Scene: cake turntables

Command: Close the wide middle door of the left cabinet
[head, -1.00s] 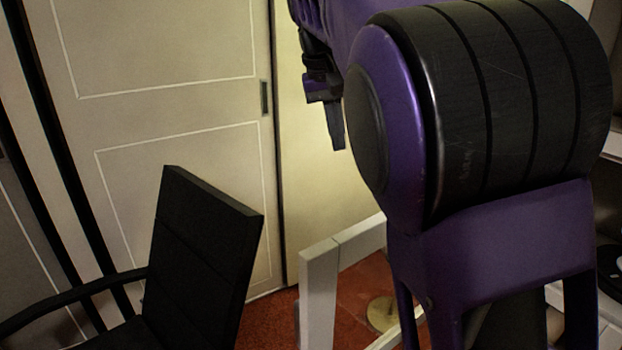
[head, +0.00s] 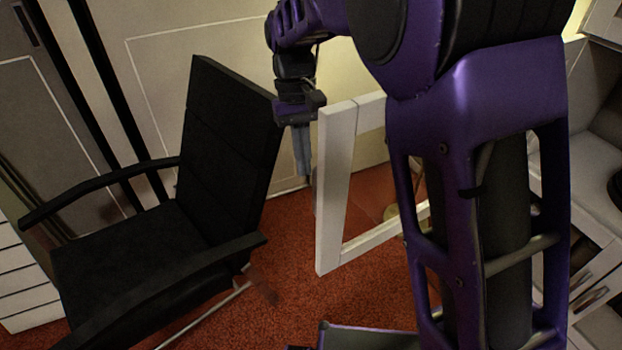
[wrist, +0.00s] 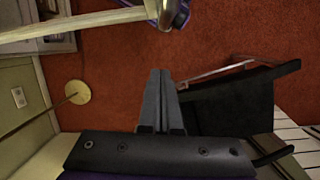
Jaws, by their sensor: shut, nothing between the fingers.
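A white-framed door with a clear pane (head: 336,190) stands open in the middle of the head view, partly hidden behind my arm. Its hinge side is hidden, so I cannot tell how it joins the cabinet. My gripper (head: 303,178) points down just left of the door's upper free corner, its fingers together and empty. I cannot tell whether it touches the frame. In the wrist view, the shut fingers (wrist: 160,73) hang above the red floor, and a pale bar, likely the door's top edge (wrist: 75,26), crosses the upper left, apart from the fingertips.
A black armchair (head: 225,150) stands close left of my gripper; it also shows in the wrist view (wrist: 235,100). Pale panelled doors (head: 200,65) are behind. A white cabinet with drawers (head: 590,285) is at the right. Red carpet (head: 290,300) is clear in front.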

